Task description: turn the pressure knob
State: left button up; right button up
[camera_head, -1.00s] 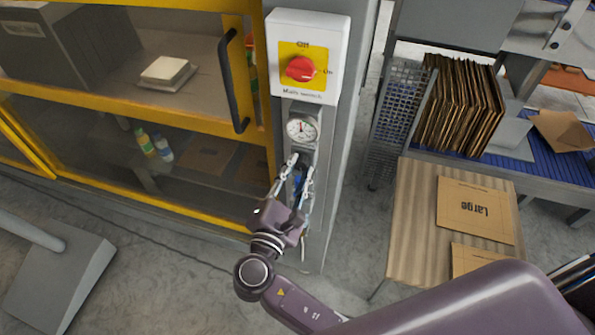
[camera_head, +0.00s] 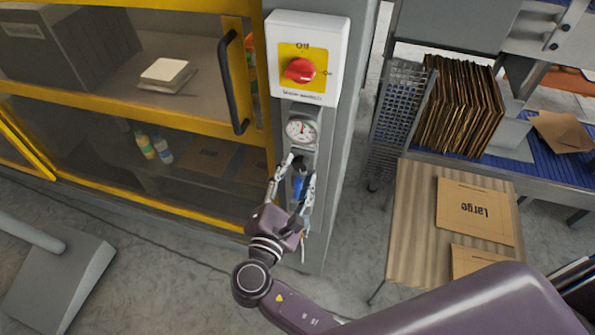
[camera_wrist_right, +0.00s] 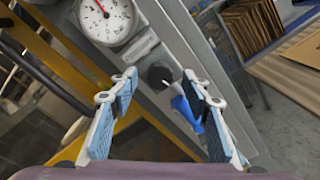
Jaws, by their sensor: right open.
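The pressure gauge (camera_head: 301,131) is a round white dial on the grey post. It also shows at the top left of the right wrist view (camera_wrist_right: 108,18). Below it is a round black knob (camera_wrist_right: 157,73), seen between my fingertips in the right wrist view. A blue lever-like part (camera_wrist_right: 186,112) sits just below the knob, nearer my right finger. My right gripper (camera_head: 298,168) is open and empty in front of the post, its fingers on either side of the knob. I cannot tell whether they touch it. My left gripper is not in view.
A white box with a red main switch (camera_head: 300,69) is above the gauge. A yellow-framed cabinet with a black handle (camera_head: 234,82) stands left of the post. A table with cardboard pieces (camera_head: 475,210) is at the right.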

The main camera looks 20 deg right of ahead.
jog(key=v, duration=1.1)
jog(key=shift+a, duration=0.15)
jog(key=shift+s, duration=0.1)
notch_tip(320, 180, down, 22)
jog(key=n+g+y, duration=0.1)
jog(key=g+y, duration=0.2)
jog(key=y, duration=0.1)
jog(key=s+d+f+m+g+y, duration=0.15)
jog(key=s+f, duration=0.25)
jog(key=f, duration=0.5)
jog(key=s+d+f+m+g+y, duration=0.1)
jog(key=s+d+f+g, duration=0.15)
jog(key=f, duration=0.55)
jog(key=s+d+f+m+g+y, duration=0.1)
jog(key=s+d+f+m, duration=0.3)
jog(key=s, duration=0.4)
jog(key=s+d+f+m+g+y+b, duration=0.1)
jog(key=s+d+f+m+g, duration=0.2)
jog(key=s+f+m, duration=0.4)
jog(key=s+d+f+m+g+y, duration=0.1)
jog(key=s+d+f+m, duration=0.3)
jog(key=s+f, duration=0.4)
jog(key=s+m+g, duration=0.1)
jog(key=s, duration=0.2)
jog(key=shift+d, duration=0.4)
jog(key=shift+m+y, duration=0.25)
jog(key=shift+c, duration=0.7)
